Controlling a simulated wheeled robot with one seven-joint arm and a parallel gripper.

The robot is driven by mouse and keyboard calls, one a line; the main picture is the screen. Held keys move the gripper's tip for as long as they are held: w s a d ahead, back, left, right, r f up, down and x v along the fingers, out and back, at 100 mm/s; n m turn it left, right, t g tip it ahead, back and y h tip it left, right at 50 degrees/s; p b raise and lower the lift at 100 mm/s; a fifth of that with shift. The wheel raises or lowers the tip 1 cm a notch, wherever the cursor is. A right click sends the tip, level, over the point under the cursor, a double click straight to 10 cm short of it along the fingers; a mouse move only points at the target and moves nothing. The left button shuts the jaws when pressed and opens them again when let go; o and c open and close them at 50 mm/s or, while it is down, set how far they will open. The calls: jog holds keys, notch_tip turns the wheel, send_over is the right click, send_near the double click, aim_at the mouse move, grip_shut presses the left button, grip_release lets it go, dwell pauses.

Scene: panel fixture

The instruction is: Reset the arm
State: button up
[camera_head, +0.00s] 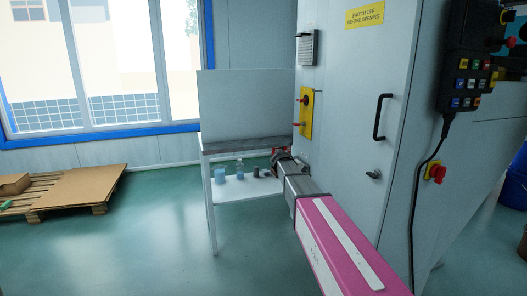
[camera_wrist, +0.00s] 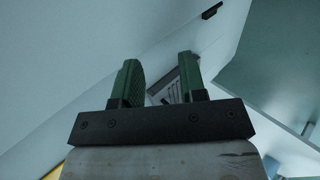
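My arm, with a pink link and a grey wrist, reaches forward beside the grey cabinet (camera_head: 350,130) in the head view. My gripper (camera_wrist: 159,60) shows in the wrist view with two green fingers apart and nothing held between them. In the head view its end is small, near the table edge and below the yellow switch plate (camera_head: 309,113). I cannot tell there whether it touches anything. The yellow plate carries two red switches on the cabinet's side.
A table (camera_head: 246,144) with a tall back panel stands left of the cabinet, with small containers (camera_head: 240,169) on its lower shelf. A black handle (camera_head: 379,117) and a hanging button pendant (camera_head: 468,80) are at right. A pallet (camera_head: 75,192) lies at left. Floor between is clear.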

jog(key=s+f+m+g+y, duration=0.1)
jog(key=s+f+y, duration=0.2)
jog(key=s+f, duration=0.3)
jog(key=s+f+m+g+y, duration=0.1)
jog(key=s+f+y, duration=0.2)
jog(key=s, duration=1.3)
jog(key=s+f+m+g+y, duration=0.1)
jog(key=s+f+y, duration=0.2)
jog(key=s+f, duration=0.7)
jog(key=shift+s+a+m, duration=0.4)
jog(key=shift+s, duration=0.3)
